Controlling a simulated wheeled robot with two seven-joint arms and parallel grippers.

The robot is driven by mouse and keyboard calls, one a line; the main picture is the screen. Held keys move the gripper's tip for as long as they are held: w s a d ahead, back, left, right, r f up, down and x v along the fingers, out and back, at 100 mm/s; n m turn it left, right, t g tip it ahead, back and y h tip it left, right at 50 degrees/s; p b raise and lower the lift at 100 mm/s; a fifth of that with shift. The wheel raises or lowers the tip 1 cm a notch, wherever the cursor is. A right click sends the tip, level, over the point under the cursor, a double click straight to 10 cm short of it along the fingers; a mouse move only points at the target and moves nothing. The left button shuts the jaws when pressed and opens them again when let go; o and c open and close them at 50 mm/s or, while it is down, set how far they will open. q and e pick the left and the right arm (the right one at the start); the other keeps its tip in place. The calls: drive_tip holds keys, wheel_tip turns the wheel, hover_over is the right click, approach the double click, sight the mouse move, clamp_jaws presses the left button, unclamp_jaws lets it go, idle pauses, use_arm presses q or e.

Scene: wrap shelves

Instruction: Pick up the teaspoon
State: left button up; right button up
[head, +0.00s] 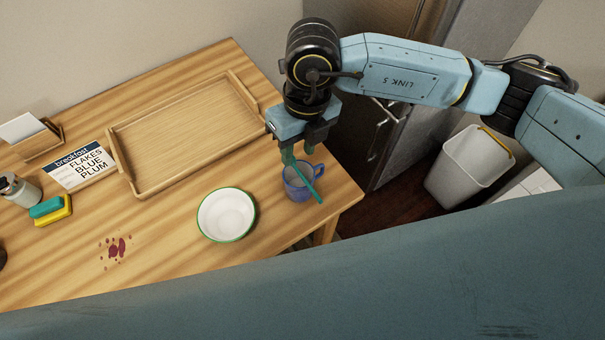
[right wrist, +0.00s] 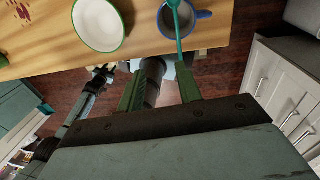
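A teal teaspoon (head: 311,188) slants across the mouth of a blue mug (head: 299,189) near the table's right corner; whether it rests inside the mug is hard to tell. In the right wrist view the teaspoon (right wrist: 179,33) crosses the mug (right wrist: 204,15), its lower end close to one finger. My right gripper (head: 298,151) is over the mug's far side, pointing down. In the right wrist view its green fingers (right wrist: 160,90) stand wide apart, with no grip on the spoon visible.
A white bowl with a green rim (head: 227,215) stands left of the mug. A wooden tray (head: 185,135), a cereal box (head: 82,168), sponges (head: 50,209) and a dark red stain (head: 117,247) are farther left. A bin (head: 466,168) stands on the floor at right.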

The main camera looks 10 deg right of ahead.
drive_tip(key=w+d+h, duration=0.1)
drive_tip(key=d, duration=0.2)
hover_over(306, 181)
wheel_tip(306, 181, down, 7)
drive_tip(key=shift+t, duration=0.3)
wheel_tip(306, 181, down, 5)
drive_tip(key=shift+r, duration=0.1)
drive_tip(key=shift+w+f, duration=0.1)
drive_tip(key=shift+f, duration=0.55)
clamp_jaws()
